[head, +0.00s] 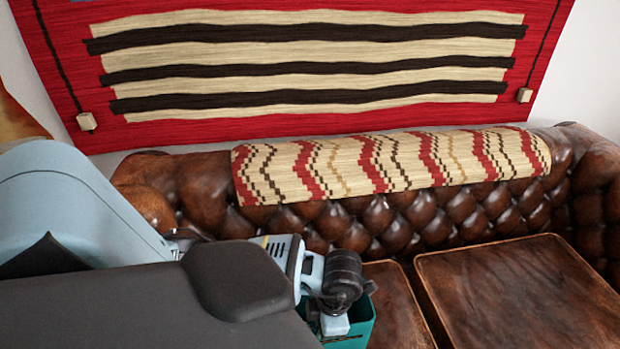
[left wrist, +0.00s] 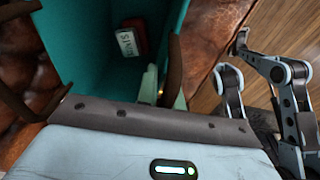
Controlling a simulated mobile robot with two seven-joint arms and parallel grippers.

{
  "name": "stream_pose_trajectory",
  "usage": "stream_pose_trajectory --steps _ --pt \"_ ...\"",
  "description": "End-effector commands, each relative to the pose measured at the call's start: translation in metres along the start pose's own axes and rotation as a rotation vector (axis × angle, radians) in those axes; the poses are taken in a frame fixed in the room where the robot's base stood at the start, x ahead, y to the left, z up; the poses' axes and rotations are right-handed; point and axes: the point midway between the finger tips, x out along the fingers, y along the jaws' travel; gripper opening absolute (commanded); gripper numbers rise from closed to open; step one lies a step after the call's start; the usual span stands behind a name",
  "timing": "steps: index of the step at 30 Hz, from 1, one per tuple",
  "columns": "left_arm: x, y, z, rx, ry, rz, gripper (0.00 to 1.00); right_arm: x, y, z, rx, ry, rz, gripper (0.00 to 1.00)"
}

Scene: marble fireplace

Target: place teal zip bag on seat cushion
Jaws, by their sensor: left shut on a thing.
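The teal zip bag (head: 358,326) shows at the bottom of the head view, under my left wrist. In the left wrist view the teal bag (left wrist: 82,55) is close up, and I see into its open inside. A small red and white item (left wrist: 131,40) with lettering lies in it. My left gripper (head: 335,323) is shut on the bag; its fingertips are mostly hidden in the head view. The brown leather seat cushion (head: 520,290) lies right of the bag, with another cushion (head: 396,300) just beside the bag. I cannot tell whether the bag touches a cushion.
The sofa's tufted backrest (head: 400,225) runs behind the cushions, with a zigzag-patterned throw (head: 390,165) over its top. A red striped hanging (head: 300,70) is on the wall behind. The right cushion's top is clear. Wooden floor (left wrist: 262,40) shows at right in the left wrist view.

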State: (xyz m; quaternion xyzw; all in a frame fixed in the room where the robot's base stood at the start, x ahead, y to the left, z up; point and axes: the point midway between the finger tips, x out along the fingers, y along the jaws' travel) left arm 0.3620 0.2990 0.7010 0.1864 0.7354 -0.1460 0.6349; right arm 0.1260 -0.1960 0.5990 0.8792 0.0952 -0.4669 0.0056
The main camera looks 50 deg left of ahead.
Motion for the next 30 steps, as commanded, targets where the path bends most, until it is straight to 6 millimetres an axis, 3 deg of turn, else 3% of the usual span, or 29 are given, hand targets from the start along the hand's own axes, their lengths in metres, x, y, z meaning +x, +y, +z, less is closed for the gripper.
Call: stream_pose_trajectory --steps 3,15,22,30 --pt "0.002 0.006 -0.011 -0.001 -0.001 0.001 0.00 -0.001 0.000 -0.002 -0.001 0.002 0.001 0.00" --pt "0.006 0.013 -0.024 -0.001 0.000 0.002 0.00 -0.002 0.000 -0.005 0.001 0.008 0.002 0.00" --pt "0.037 0.010 -0.017 0.000 -0.002 -0.001 0.00 -0.001 0.000 -0.005 0.002 0.008 0.002 0.00" --pt "0.040 0.011 -0.017 0.000 -0.003 0.001 0.00 -0.001 0.000 -0.006 0.002 0.010 0.002 0.00"
